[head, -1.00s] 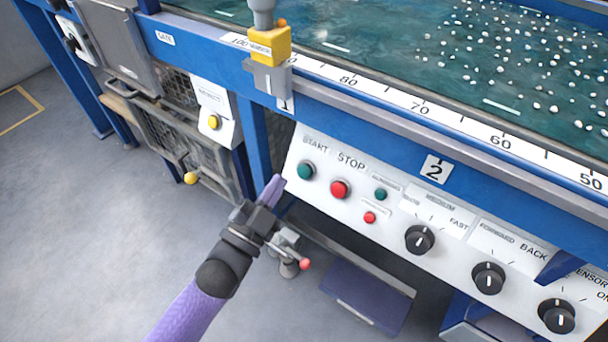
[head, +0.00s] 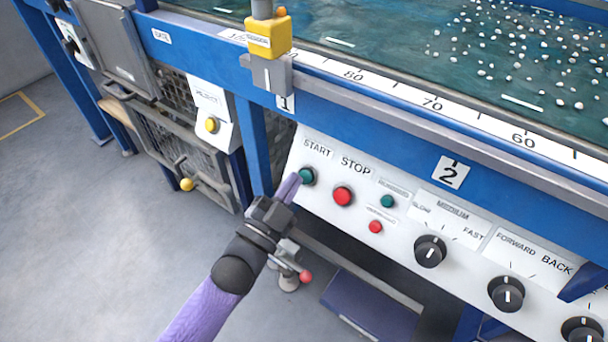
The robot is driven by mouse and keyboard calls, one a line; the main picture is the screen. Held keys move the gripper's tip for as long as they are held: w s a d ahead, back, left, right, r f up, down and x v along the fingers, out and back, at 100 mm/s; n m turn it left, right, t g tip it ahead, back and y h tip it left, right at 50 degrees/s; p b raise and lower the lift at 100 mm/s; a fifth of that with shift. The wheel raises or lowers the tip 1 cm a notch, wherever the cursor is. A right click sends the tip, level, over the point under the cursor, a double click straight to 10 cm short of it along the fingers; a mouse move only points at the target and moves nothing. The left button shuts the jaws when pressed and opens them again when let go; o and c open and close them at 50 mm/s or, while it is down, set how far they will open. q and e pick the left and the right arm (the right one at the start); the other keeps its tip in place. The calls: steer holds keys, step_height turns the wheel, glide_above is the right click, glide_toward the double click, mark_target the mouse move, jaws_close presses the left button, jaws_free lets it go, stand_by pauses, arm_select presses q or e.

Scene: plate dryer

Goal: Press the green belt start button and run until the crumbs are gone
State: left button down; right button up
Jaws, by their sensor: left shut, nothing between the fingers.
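The green start button (head: 307,176) is at the left end of the white control panel (head: 400,237), under the word START. My left gripper (head: 293,181) is shut and empty, its fingertips at the left edge of the button. I cannot tell whether they press it or only lie in front of it. The belt (head: 385,30) is dark green-blue, and many white crumbs (head: 520,55) lie scattered on its right part. My right gripper is out of view.
A red stop button (head: 343,196) sits right of the start button, with a smaller green button (head: 387,201) and red button (head: 376,227) beyond. Black knobs (head: 430,251) follow to the right. A yellow block (head: 268,38) stands at the belt's edge. A blue rail (head: 390,135) runs above the panel.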

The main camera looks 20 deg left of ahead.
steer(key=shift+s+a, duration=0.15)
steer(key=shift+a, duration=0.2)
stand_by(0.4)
arm_select(q)
steer(key=shift+w+f, duration=0.1)
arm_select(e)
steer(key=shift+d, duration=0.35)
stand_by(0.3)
arm_select(q)
steer(key=shift+w+d+f, duration=0.15)
steer(key=shift+w, duration=0.1)
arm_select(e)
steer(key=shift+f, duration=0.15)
arm_select(q)
steer(key=shift+b, duration=0.3)
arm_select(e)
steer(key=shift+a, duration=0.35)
